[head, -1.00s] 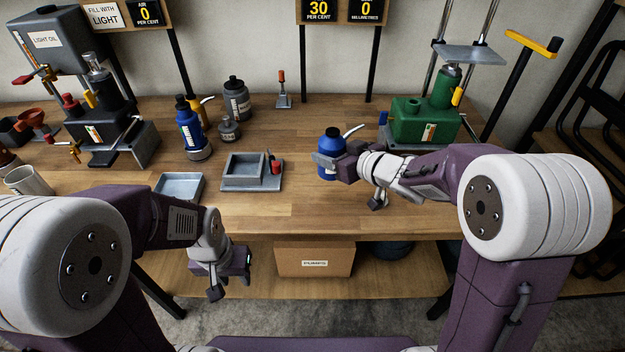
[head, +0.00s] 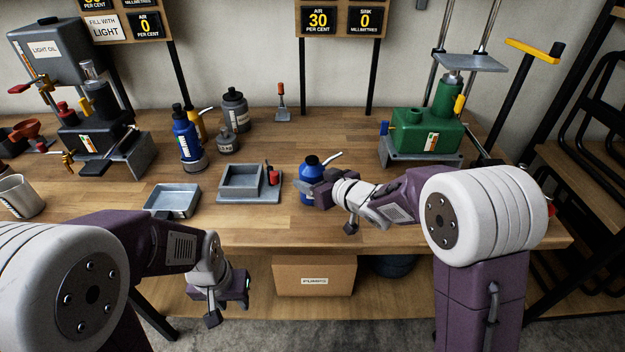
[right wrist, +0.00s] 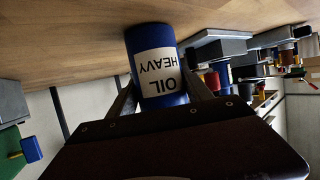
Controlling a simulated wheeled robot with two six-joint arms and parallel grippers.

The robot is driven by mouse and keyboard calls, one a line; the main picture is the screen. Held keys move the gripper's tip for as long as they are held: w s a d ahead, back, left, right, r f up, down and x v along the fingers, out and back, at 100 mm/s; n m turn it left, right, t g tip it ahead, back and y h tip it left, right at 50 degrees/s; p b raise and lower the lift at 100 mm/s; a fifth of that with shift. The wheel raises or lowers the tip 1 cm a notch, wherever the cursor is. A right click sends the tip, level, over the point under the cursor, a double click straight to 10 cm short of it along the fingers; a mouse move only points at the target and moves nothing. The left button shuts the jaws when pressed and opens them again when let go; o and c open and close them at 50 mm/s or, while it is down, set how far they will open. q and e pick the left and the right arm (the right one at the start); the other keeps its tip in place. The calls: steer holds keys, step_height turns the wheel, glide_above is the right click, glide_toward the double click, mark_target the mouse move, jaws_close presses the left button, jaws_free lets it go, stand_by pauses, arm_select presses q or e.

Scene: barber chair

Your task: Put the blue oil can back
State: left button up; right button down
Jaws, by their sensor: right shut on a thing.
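The blue oil can (head: 311,170) with a black cap and pale spout is upright over the front middle of the workbench. In the right wrist view the can (right wrist: 158,70) shows a white label reading "OIL HEAVY", upside down. My right gripper (head: 313,190) is shut on the can's body; the fingers lie on both sides of it in the wrist view. I cannot tell whether its base touches the wood. My left gripper (head: 232,296) hangs empty in front of the bench edge, and its jaw opening is unclear.
A grey block tray (head: 262,196) and a shallow metal tray (head: 160,212) lie left of the can. A blue bottle (head: 186,142), dark bottles (head: 235,112) and an oil dispenser (head: 50,60) stand farther left. A green jack (head: 408,143) stands right. Wood behind the can is clear.

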steer(key=shift+c, duration=2.2)
jaws_free()
steer(key=shift+f, duration=0.1)
steer(key=shift+r+p, duration=0.3)
steer(key=shift+r, duration=0.05)
steer(key=p+v, duration=0.2)
steer(key=v, duration=1)
steer(key=shift+f, duration=0.2)
steer(key=shift+d, duration=0.1)
